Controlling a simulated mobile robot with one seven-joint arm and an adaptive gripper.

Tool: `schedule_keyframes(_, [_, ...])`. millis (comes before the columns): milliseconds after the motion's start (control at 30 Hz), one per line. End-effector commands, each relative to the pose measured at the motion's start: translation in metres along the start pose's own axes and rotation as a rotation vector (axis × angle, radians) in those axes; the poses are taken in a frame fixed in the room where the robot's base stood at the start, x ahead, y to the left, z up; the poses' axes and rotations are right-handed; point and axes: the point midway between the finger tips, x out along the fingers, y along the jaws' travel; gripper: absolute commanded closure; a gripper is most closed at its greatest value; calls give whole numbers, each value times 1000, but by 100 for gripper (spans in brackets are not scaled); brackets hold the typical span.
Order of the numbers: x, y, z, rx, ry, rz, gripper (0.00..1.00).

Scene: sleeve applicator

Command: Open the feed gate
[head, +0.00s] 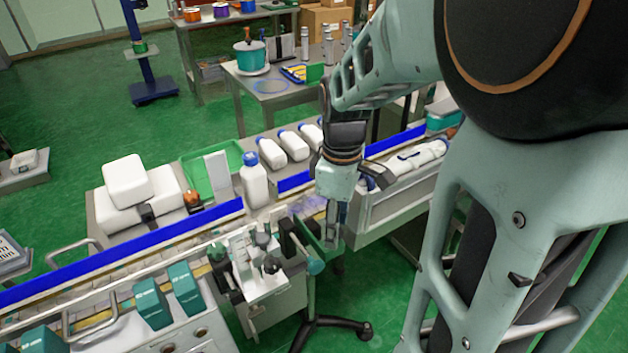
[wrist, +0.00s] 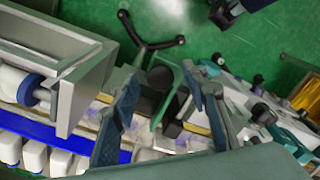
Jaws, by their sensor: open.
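A green upright panel (head: 322,250), which looks like the feed gate, stands at the gap in the conveyor line, between the left section and the grey-walled right section. In the wrist view its green edge (wrist: 172,92) shows between my two fingers, and I cannot tell whether they touch it. My gripper (head: 335,222) points down just above and beside the panel in the head view. In the wrist view my gripper (wrist: 162,76) is open, with dark fingers on both sides. Part of the panel is hidden behind my fingers in the head view.
A white applicator unit (head: 262,275) with knobs stands close on the left of my gripper. The grey trough (head: 390,195) holding a white bottle is close on the right. A white bottle with a blue cap (head: 254,182) stands behind.

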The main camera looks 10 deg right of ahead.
Motion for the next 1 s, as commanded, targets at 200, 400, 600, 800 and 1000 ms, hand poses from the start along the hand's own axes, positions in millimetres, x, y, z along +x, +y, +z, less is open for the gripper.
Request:
schedule_keyframes(200, [-25,1,0,0,2,5,59])
schedule_keyframes(400, [-58,1,-1,-1,2,5,59])
schedule_keyframes(600, [-74,0,0,-1,1,1,59])
schedule_keyframes(800, [-75,0,0,0,0,0,59])
schedule_keyframes(1000, [-80,4,-1,54,21,4,59])
